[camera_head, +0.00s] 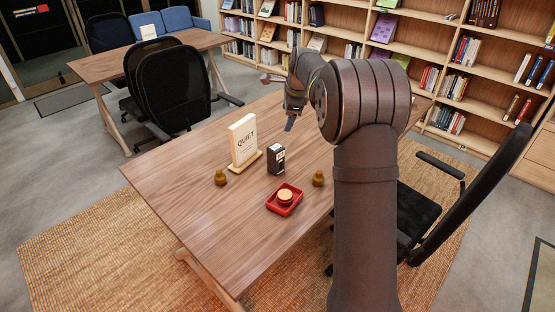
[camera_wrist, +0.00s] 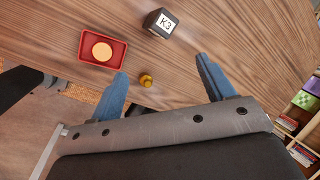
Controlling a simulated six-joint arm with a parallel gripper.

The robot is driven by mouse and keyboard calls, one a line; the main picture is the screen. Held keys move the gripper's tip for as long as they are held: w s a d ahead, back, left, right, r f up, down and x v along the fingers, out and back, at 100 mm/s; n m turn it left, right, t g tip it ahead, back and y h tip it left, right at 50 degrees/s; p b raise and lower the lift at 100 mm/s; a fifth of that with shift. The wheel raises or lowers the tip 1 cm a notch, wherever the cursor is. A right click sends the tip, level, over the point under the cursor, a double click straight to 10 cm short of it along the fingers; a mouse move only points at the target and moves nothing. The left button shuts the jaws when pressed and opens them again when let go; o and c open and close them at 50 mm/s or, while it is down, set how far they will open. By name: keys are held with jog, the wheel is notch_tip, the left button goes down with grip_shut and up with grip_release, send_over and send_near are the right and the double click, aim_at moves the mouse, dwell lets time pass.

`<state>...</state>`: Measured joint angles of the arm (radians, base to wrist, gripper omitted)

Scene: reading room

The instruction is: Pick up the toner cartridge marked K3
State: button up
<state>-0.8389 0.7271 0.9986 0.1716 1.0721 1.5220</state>
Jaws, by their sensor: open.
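The toner cartridge (camera_head: 276,159) is a small dark upright block with a white label, standing on the wooden table. In the wrist view the label on the toner cartridge (camera_wrist: 160,24) reads K3, and it lies beyond my fingertips near the top edge. My gripper (camera_wrist: 165,84) is open and empty, its two blue fingers spread apart. In the head view my gripper (camera_head: 289,122) is above the table, behind and slightly right of the cartridge; my arm hides part of it.
A red tray (camera_head: 272,204) with a round tan object (camera_head: 285,195) sits in front of the cartridge. Small brass-coloured pieces stand at left (camera_head: 220,177) and right (camera_head: 318,178). A QUIET sign (camera_head: 243,142) stands close by at left. The table's front left is clear.

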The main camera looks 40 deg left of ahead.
aim_at(278, 147)
jog(key=w+a+f+m, duration=0.1)
jog(key=a+f+m, duration=0.1)
jog(key=f, duration=0.4)
jog(key=w+a+f+m, duration=0.1)
jog(key=a+f+m, duration=0.1)
jog(key=f+m, duration=0.2)
jog(key=w+a+f+m+g, duration=0.1)
jog(key=w+a+f+m, duration=0.1)
jog(key=f, duration=0.6)
jog(key=shift+a+m, duration=0.6)
jog(key=shift+m, duration=0.5)
jog(key=shift+s+x, duration=0.2)
jog(key=shift+x, duration=1.15)
jog(key=shift+s+x, duration=0.2)
jog(key=shift+x, duration=1.1)
jog(key=shift+a, duration=0.1)
jog(key=c, duration=1.3)
